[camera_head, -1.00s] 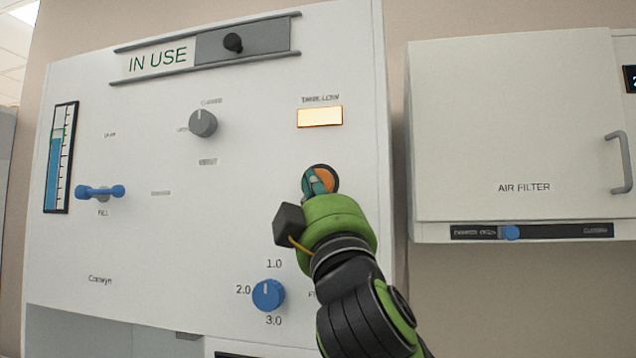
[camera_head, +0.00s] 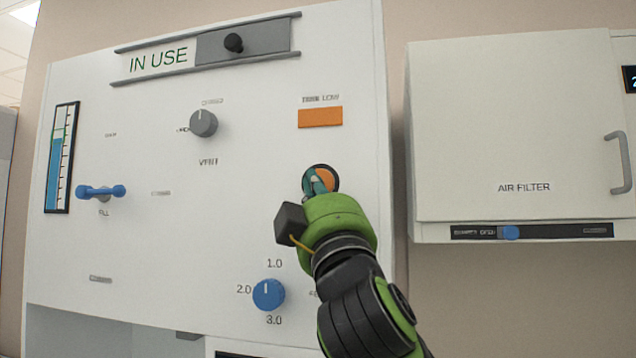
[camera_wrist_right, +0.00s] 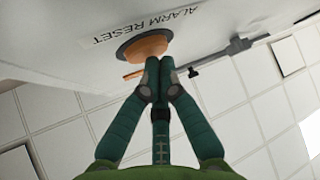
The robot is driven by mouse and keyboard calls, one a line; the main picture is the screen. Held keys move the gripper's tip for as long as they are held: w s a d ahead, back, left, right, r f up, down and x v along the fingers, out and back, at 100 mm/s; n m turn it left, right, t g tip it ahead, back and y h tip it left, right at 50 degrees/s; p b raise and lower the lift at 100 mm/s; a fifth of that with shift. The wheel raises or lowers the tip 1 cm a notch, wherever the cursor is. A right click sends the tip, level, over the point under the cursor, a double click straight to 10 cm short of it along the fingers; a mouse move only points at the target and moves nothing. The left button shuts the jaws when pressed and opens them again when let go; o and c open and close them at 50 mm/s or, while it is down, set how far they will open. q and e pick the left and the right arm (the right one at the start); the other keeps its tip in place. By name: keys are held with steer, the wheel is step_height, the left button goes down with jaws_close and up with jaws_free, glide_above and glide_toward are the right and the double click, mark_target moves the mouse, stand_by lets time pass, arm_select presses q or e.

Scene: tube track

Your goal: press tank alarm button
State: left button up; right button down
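The round orange alarm button (camera_head: 327,178) sits on the white panel below the orange tank-low lamp (camera_head: 320,117), which is unlit. In the right wrist view the orange button (camera_wrist_right: 146,47) is under the words ALARM RESET. My right gripper (camera_head: 314,186) is in front of the button and covers part of it. In the right wrist view its fingers (camera_wrist_right: 157,66) are shut together, with nothing between them, and the tips are at the button. They look to be touching it. My left gripper is not in view.
The panel also holds a blue valve handle (camera_head: 101,192), a grey knob (camera_head: 203,123), a blue dial (camera_head: 268,295) and a level gauge (camera_head: 61,157). An IN USE slider (camera_head: 233,43) is at the top. An air filter box (camera_head: 520,130) hangs to the right.

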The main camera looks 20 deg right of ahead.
steer(key=shift+s+a, duration=0.35)
steer(key=shift+s, duration=0.25)
steer(key=s+a+b, duration=0.1)
steer(key=s, duration=0.1)
steer(key=s+a, duration=0.1)
steer(key=s, duration=0.1)
steer(key=shift+a+b, duration=0.35)
steer(key=shift+a, duration=0.05)
steer(key=shift+f, duration=0.1)
stand_by(0.6)
